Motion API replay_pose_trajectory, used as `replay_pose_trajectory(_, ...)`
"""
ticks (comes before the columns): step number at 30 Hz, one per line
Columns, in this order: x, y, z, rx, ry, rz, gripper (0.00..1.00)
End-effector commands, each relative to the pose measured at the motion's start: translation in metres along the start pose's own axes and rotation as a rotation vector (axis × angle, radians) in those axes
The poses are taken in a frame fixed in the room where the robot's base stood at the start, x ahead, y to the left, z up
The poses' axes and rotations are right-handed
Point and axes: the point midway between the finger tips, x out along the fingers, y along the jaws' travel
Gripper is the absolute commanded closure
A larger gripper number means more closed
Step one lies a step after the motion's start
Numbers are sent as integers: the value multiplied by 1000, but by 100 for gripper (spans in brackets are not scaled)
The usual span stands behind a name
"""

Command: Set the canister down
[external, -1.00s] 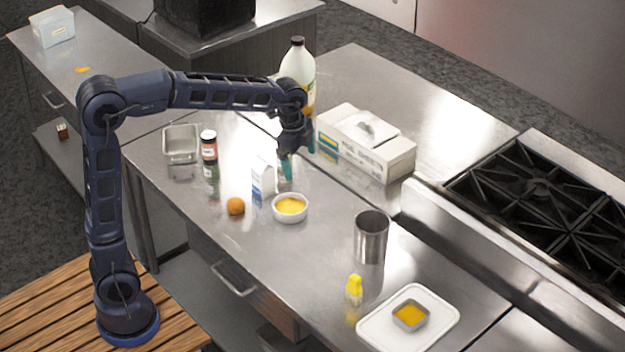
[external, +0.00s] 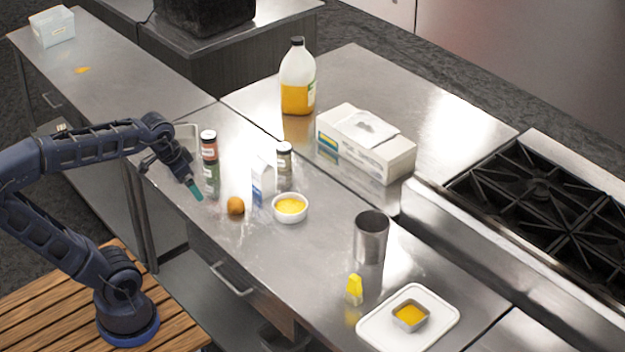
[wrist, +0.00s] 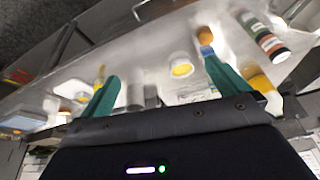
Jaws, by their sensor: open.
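A tall open metal canister (external: 371,238) stands upright farther right on the counter. I cannot tell which of the two the task means. My gripper (external: 186,184) is at the counter's left part, well left of both, with its teal fingers pointing down and right. In the wrist view my gripper (wrist: 160,75) has its two teal fingers spread apart with nothing held between them.
A red-labelled jar (external: 209,147) stands close to my gripper, with a green jar (external: 211,180) in front. Nearby are an orange (external: 236,206), a small carton (external: 258,182) and a white bowl (external: 290,208). A juice jug (external: 298,85) and foil box (external: 365,142) stand behind.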

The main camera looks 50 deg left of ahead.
Motion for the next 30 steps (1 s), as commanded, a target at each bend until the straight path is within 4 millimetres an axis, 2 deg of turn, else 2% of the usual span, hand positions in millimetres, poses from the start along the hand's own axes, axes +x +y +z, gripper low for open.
replay_pose_trajectory(3,2,-2,26,-90,21,-13,0)
replay_pose_trajectory(9,6,-2,46,-165,34,-22,0)
replay_pose_trajectory(30,7,-2,47,-171,35,-22,0)
